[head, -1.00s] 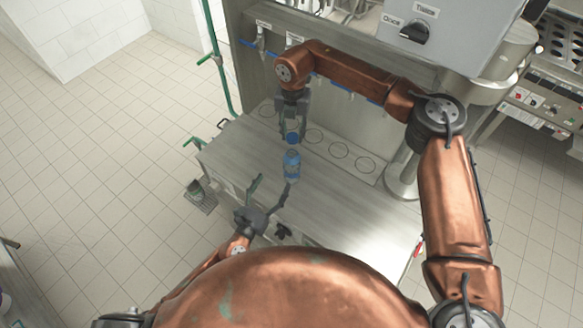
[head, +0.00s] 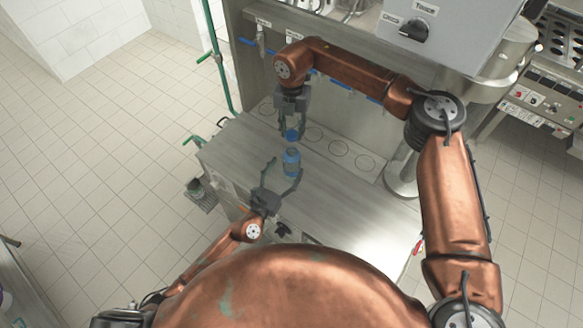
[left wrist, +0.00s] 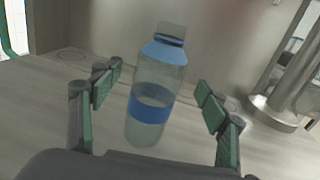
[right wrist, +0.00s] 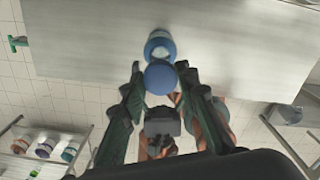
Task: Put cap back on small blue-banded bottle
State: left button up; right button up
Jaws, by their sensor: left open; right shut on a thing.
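The small bottle (head: 291,166) is clear with a blue band and stands upright on the steel counter. Its uncapped neck and blue band show in the left wrist view (left wrist: 153,92). My left gripper (head: 284,172) is open, its two fingers on either side of the bottle and apart from it. My right gripper (head: 291,136) is shut on the blue cap (head: 291,135) and holds it above and slightly behind the bottle. In the right wrist view the cap (right wrist: 160,77) is between the fingertips, and the bottle's open top (right wrist: 159,46) is just beyond it.
The steel counter (head: 340,200) is mostly clear around the bottle. A row of taps and circular marks (head: 340,149) lies along the counter's back. A steel cylinder (head: 403,180) stands at the right. A panel with a knob (head: 414,30) hangs above.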

pick_arm(q)
jog(key=shift+x, duration=2.3)
jog(key=shift+c, duration=0.4)
jog(key=c, duration=1.7)
pick_arm(e)
send_over(292, 149)
jog(key=shift+f, duration=2.45)
